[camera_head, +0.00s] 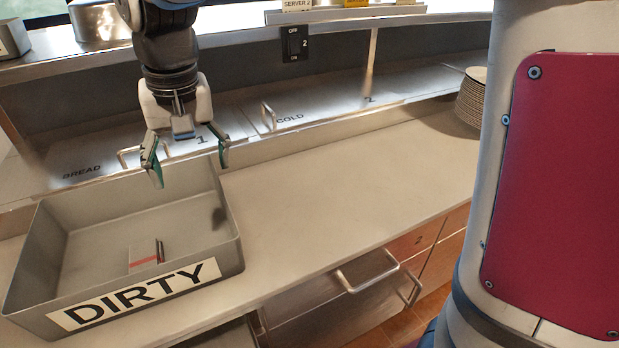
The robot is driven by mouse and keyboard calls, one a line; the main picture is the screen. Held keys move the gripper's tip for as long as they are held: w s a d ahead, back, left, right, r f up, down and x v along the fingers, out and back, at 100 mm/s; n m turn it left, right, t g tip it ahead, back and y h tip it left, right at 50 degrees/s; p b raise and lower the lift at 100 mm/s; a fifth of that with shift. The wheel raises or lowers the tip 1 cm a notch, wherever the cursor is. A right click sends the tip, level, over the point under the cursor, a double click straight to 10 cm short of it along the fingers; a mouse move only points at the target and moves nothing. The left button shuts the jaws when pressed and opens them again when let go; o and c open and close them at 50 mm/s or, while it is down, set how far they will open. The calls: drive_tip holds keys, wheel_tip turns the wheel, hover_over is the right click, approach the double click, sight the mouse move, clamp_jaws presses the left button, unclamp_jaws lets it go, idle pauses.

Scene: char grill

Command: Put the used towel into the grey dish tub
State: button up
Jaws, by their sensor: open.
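The grey dish tub (52,232) stands on the counter at the left, with a white label reading DIRTY on its front wall. My gripper (188,166) hangs over the back part of the tub, fingers pointing down and spread apart, with nothing between them. A small pale item with a red stripe (143,264), which looks like the used towel, lies inside the tub near the front wall. The front wall hides its lower part. A dark patch, perhaps my gripper's shadow, shows on the tub's right inner wall.
The counter (340,205) right of the tub is clear. Steel lids marked BREAD and COLD, with raised handles (267,116), lie behind it. A stack of plates (471,98) stands at the back right. Drawer handles (368,272) stick out below the counter edge.

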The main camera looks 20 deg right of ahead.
drive_tip(key=s+d+r+t, duration=0.2)
drive_tip(key=s+d+t, duration=0.1)
drive_tip(key=s+d, duration=1.5)
drive_tip(key=shift+s+d+h, duration=0.2)
drive_tip(key=shift+s+h, duration=0.2)
drive_tip(key=shift+s, duration=0.5)
drive_tip(key=shift+r, duration=0.1)
drive_tip(key=shift+c, duration=0.5)
